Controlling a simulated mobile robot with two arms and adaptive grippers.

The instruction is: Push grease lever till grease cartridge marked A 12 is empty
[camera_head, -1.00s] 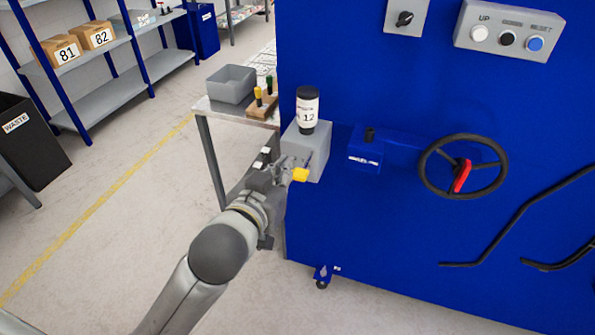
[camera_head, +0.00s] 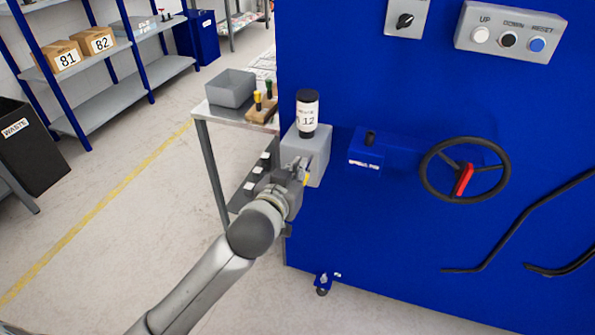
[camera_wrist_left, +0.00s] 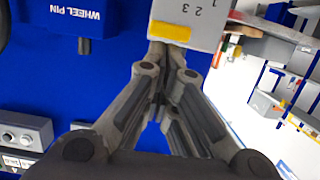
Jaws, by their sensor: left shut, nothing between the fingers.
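The grease cartridge (camera_head: 307,114), a black-capped bottle with a white label reading 12, stands upright on a grey box (camera_head: 317,147) on the blue machine. The yellow lever end (camera_head: 307,179) shows as a thin strip beside my left gripper (camera_head: 297,172), in front of the box. In the left wrist view the yellow lever end (camera_wrist_left: 170,30) lies across the box face (camera_wrist_left: 205,12), just beyond the tips of my left gripper (camera_wrist_left: 167,52). The fingers are shut with nothing between them. I cannot tell whether they touch the lever. My right gripper is out of view.
A handwheel (camera_head: 464,169) with a red handle and a WHEEL PIN block (camera_head: 367,150) are to the right. A side table (camera_head: 203,110) with a grey bin (camera_head: 231,86) stands behind left.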

